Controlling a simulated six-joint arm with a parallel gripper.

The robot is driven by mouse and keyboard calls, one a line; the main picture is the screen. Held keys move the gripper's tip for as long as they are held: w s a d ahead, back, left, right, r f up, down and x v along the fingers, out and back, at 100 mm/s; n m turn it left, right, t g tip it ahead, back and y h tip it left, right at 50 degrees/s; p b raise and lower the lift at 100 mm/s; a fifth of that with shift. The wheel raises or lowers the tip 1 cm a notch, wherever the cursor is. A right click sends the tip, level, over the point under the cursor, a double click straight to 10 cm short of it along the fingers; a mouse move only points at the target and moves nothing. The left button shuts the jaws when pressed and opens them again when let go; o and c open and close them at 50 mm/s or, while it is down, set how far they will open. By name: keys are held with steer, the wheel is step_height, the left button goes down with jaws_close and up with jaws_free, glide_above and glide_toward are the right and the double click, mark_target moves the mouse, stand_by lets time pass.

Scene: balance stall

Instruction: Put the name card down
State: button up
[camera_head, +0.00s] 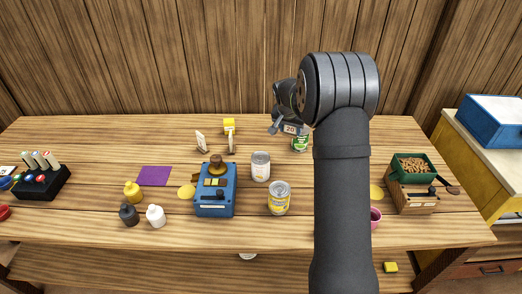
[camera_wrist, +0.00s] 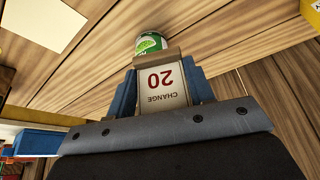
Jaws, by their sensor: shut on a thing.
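The name card (camera_wrist: 163,88) is a white card with a red 20 and the word CHANGE, upside down in the wrist view, with a brown strip along one edge. My gripper (camera_wrist: 162,92) is shut on it, a blue finger at each side. In the head view the card (camera_head: 290,129) shows its 20 at my gripper (camera_head: 289,127), toward the back of the table. Part of my gripper is hidden behind my arm. Whether the card touches the table is hard to tell.
A green can (camera_head: 300,144) stands close by the card. A blue scale-like box (camera_head: 215,200), cans (camera_head: 260,167) and a purple mat (camera_head: 154,176) are nearer. A green tray (camera_head: 413,182) is right.

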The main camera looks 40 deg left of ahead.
glide_above(262, 149)
steer(key=s, duration=0.1)
steer(key=f, duration=0.7)
steer(key=shift+s+d, duration=0.2)
steer(key=shift+d, duration=0.1)
steer(key=shift+a+f, duration=0.1)
steer(key=shift+f, duration=1.9)
steer(key=shift+f, duration=0.2)
steer(key=o, duration=1)
steer(key=shift+c, duration=0.2)
steer(key=shift+r, duration=0.1)
steer(key=v, duration=1.2)
